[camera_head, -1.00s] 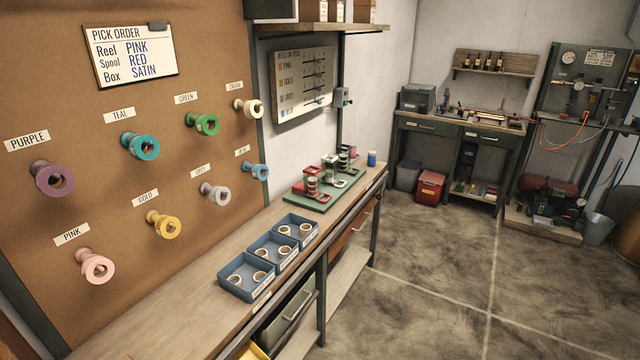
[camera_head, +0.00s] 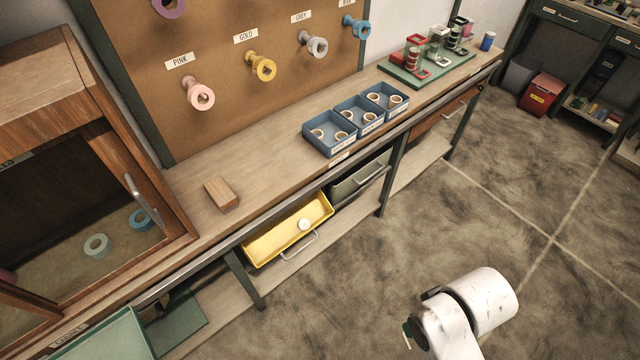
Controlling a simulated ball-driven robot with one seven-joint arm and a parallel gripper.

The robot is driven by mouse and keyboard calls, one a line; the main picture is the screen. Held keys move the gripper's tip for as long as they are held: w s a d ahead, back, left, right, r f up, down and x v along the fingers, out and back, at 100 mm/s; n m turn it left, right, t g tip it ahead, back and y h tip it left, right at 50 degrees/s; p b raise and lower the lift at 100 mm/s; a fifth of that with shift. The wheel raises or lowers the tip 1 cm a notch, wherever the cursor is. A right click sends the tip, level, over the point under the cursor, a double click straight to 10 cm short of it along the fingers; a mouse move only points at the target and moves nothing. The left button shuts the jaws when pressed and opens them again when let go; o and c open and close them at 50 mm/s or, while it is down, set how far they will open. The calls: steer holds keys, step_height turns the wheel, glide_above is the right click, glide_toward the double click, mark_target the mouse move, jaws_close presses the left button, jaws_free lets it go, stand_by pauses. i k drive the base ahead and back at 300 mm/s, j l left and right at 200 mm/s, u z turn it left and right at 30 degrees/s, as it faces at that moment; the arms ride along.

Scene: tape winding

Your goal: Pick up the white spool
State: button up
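A small white round piece (camera_head: 304,224), possibly the white spool, lies in the open yellow drawer (camera_head: 262,246) under the bench; its exact shape is too small to tell. A green board (camera_head: 405,76) at the back of the bench carries several small spools, with red, pale and dark ones among them. A pale spool (camera_head: 440,34) stands on it, but its colour is not clear. My gripper is not in view; only white links of my arm show at the bottom right, over the floor and apart from the bench.
Three blue trays (camera_head: 330,146) with pale rings stand on the bench (camera_head: 262,158). A wooden block (camera_head: 221,193) lies left of them. Pink (camera_head: 198,93), gold (camera_head: 261,66) and grey (camera_head: 313,45) reels hang above. A wooden cabinet (camera_head: 75,100) stands left.

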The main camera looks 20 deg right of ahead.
mark_target(304, 224)
steer(key=i+j+z, duration=0.3)
steer(key=j, duration=0.3)
steer(key=i+j+z, duration=0.25)
steer(key=j, duration=0.4)
steer(key=i+j+z, duration=0.15)
steer(key=j, duration=0.2)
